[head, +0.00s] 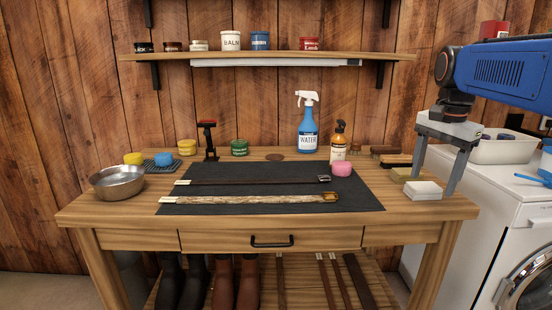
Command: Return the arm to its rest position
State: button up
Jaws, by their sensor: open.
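My gripper (435,182) is at the right end of the wooden table (110,212), pointing down with its two grey fingers spread apart. I cannot tell how far the white block is in front of or behind the fingers. Nothing is seen gripped. My blue arm comes in from the right edge of the view.
A dark mat (255,190) holds two straps and a pink sponge (342,169). A metal bowl (117,182) stands left. A blue spray bottle (308,124) and an amber bottle (338,144) stand behind the mat. A shelf (270,55) hangs above. A white basin (500,148) sits on the washer (470,205).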

jog(key=s+a+f+n+t, duration=0.1)
jog(key=s+a+f+n, duration=0.3)
jog(key=s+f, duration=0.6)
jog(key=s+a+f+n+t, duration=0.2)
jog(key=s+a+f+n, duration=0.3)
jog(key=s+f+n, duration=0.3)
jog(key=s+f, duration=0.3)
jog(key=shift+s+f, duration=0.25)
jog(key=shift+s, duration=0.15)
jog(key=shift+a, duration=0.1)
